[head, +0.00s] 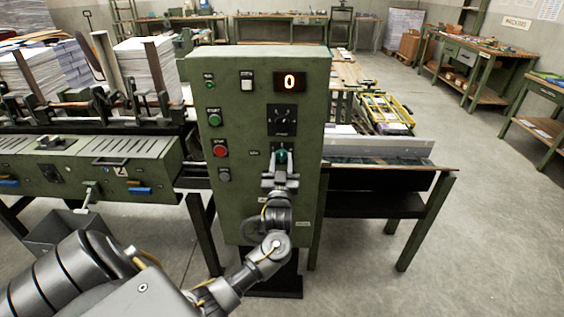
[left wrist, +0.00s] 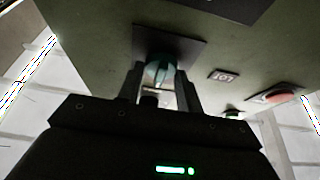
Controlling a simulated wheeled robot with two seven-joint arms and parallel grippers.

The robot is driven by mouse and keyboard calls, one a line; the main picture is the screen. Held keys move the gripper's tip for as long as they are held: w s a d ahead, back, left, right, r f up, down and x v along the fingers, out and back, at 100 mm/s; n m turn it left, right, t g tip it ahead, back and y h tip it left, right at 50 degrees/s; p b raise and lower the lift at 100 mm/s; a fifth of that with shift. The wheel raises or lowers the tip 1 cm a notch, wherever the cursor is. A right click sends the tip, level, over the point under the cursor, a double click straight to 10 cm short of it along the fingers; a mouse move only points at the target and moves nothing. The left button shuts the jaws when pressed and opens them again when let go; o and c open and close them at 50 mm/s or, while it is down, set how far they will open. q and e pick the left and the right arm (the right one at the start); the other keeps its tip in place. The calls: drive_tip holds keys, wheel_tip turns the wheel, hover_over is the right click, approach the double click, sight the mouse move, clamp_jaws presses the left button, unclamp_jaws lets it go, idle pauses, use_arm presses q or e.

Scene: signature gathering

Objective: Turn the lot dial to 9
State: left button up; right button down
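The lot dial (head: 282,155) is a teal knob on a dark square plate, low on the front of the green control cabinet. It shows closer in the left wrist view (left wrist: 160,71), with a small label (left wrist: 223,76) beside it. My left gripper (head: 281,167) is at the dial, its fingers (left wrist: 160,84) on either side of the knob. The fingers look open, with narrow gaps beside the knob; contact is hard to judge. The lit display (head: 290,82) reads 0. The dial's pointer is partly hidden by my gripper. My right gripper is not in view.
A black dial (head: 282,120) sits just above the lot dial. A green button (head: 214,116), a red button (head: 219,148) and a grey button (head: 224,174) run down the cabinet's (head: 240,195) left side. Machinery with paper stacks stands left, a feed table (head: 385,172) right.

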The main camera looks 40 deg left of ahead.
use_arm(q)
drive_tip(key=shift+c, duration=0.5)
drive_tip(key=m+h+p, duration=0.1)
drive_tip(key=m+p, duration=0.1)
drive_tip(key=m, duration=0.1)
drive_tip(key=shift+r+t, duration=0.2)
drive_tip(key=shift+t, duration=0.2)
drive_tip(key=m+h+p, duration=0.2)
drive_tip(key=m+p, duration=0.1)
drive_tip(key=m, duration=0.2)
drive_tip(key=m+h+p, duration=0.3)
drive_tip(key=m+p, duration=0.1)
drive_tip(key=shift+s+a+r+m+t+p, duration=0.1)
drive_tip(key=shift+a+r+m+t+p, duration=0.05)
drive_tip(key=shift+m+t+p, duration=0.2)
drive_tip(key=shift+m+h+p, duration=0.8)
drive_tip(key=shift+m+p, duration=0.5)
drive_tip(key=shift+m, duration=0.55)
drive_tip(key=shift+f, duration=0.2)
drive_tip(key=o, duration=1)
